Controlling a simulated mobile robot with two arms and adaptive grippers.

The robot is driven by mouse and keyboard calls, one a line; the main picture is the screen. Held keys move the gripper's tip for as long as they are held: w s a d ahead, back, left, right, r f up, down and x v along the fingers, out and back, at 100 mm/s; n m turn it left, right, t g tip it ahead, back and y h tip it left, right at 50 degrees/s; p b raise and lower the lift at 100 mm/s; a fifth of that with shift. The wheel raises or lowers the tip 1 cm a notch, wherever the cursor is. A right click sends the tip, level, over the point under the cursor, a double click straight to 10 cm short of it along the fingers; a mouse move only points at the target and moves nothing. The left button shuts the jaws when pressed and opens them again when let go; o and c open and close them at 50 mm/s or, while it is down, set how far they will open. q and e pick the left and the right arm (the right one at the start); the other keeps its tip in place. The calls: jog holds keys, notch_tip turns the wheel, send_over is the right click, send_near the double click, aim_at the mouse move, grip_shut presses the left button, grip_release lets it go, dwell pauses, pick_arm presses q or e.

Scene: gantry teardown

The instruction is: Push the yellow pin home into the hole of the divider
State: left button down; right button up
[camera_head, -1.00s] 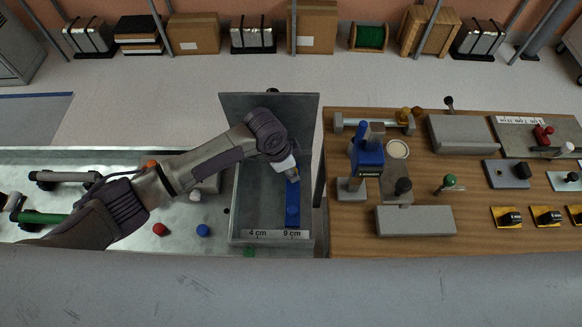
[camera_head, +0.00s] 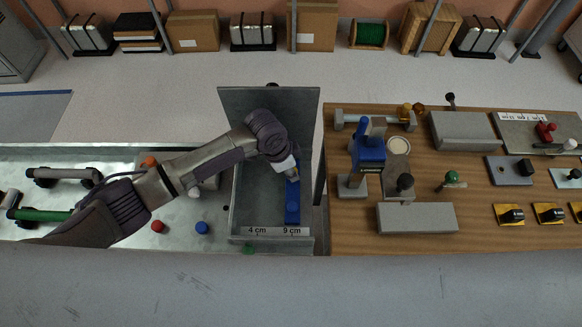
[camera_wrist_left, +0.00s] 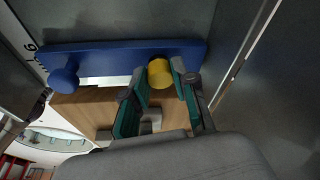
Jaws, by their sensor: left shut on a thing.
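The blue divider (camera_head: 292,209) stands inside the grey metal box (camera_head: 260,205), on its right side; it also spans the upper part of the left wrist view (camera_wrist_left: 115,58), with a round blue knob (camera_wrist_left: 64,77) at one end. The yellow pin (camera_wrist_left: 160,73) shows as a yellow cylinder against the divider's other end. My left gripper (camera_head: 291,172) reaches into the box from the left. In the left wrist view its fingers (camera_wrist_left: 163,86) are shut on the yellow pin from both sides. The hole is hidden, and I cannot tell how deep the pin sits. My right gripper is not in view.
The box's walls stand close around my left gripper. A label strip (camera_head: 275,231) reading 4 cm and 9 cm lies at its front. A wooden table (camera_head: 345,230) with blocks and fixtures is to the right. Red (camera_head: 157,226) and blue (camera_head: 202,227) knobs lie on the metal bench.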

pick_arm(q)
jog(key=shift+f, duration=0.5)
jog(key=c, duration=0.8)
grip_release()
jog(key=shift+c, duration=0.2)
jog(key=d+p+v, duration=0.1)
jog(key=p+v, duration=0.3)
jog(key=v, duration=1.2)
jog(key=shift+w+p, duration=0.2)
jog(key=shift+p, duration=0.15)
